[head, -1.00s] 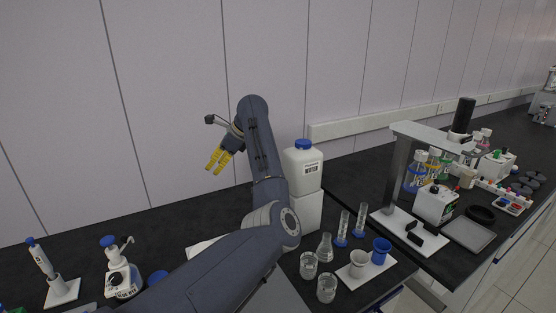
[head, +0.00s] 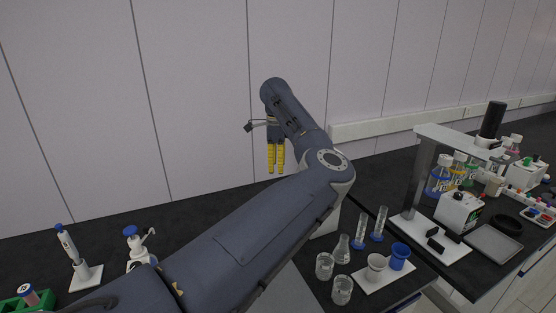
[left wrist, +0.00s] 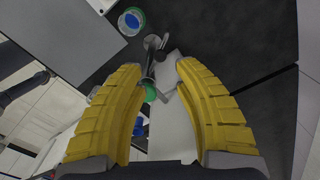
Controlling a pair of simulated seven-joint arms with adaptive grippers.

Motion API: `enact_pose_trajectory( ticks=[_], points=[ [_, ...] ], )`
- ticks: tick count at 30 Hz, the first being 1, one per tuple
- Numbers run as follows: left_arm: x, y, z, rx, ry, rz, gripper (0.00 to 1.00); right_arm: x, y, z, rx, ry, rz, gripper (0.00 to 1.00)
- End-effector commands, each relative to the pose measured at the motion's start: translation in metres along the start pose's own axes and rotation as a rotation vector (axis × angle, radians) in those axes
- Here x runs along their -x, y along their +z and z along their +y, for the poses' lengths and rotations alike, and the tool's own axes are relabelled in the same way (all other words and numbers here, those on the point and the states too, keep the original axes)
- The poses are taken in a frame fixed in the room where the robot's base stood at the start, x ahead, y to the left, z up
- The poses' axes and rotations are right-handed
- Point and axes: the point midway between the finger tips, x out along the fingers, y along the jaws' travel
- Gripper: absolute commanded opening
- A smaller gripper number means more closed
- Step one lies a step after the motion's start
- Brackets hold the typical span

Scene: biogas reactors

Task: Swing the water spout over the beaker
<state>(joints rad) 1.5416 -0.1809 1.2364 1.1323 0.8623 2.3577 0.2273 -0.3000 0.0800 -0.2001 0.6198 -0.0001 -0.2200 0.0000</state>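My left gripper (head: 276,158) points down above the bench in the head view, its yellow fingers a little apart. In the left wrist view the fingers (left wrist: 160,100) are spread with nothing gripped. A grey metal fitting (left wrist: 154,48), which looks like the water spout, shows beyond and between the fingertips, apart from them. A green round part (left wrist: 151,92) lies beside a white panel (left wrist: 170,132) under the gripper. I cannot tell for sure which vessel is the beaker; a round one with blue inside (left wrist: 131,21) stands near the fitting. My arm hides this area in the head view. My right gripper is not in view.
Glass beakers (head: 324,266), a flask (head: 342,249) and cylinders (head: 360,232) stand right of my arm. A pipette stand (head: 86,276) and a blue-capped dispenser (head: 140,246) stand at left. A tall stand (head: 418,180) is further right. The wall is close behind.

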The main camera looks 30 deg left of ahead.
Motion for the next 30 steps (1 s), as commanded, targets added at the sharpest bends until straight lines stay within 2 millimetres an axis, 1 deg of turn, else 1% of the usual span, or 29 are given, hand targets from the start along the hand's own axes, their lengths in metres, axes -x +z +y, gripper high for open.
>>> enact_pose_trajectory(
  ticks=[1,6,15,21,30],
  points=[
    [-0.008,0.0,0.0,-0.001,0.002,-0.001,0.31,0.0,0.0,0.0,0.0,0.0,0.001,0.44],
    [-0.028,0.0,0.001,-0.001,0.002,-0.002,0.31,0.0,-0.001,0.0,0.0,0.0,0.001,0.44],
    [-0.053,0.0,0.0,0.0,0.0,-0.002,0.31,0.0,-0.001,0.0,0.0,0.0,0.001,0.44],
    [-0.061,0.0,0.0,-0.001,0.0,-0.001,0.31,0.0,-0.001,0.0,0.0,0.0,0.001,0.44],
    [-0.063,0.0,0.0,0.0,0.0,-0.001,0.31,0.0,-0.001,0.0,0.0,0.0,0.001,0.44]
  ],
)
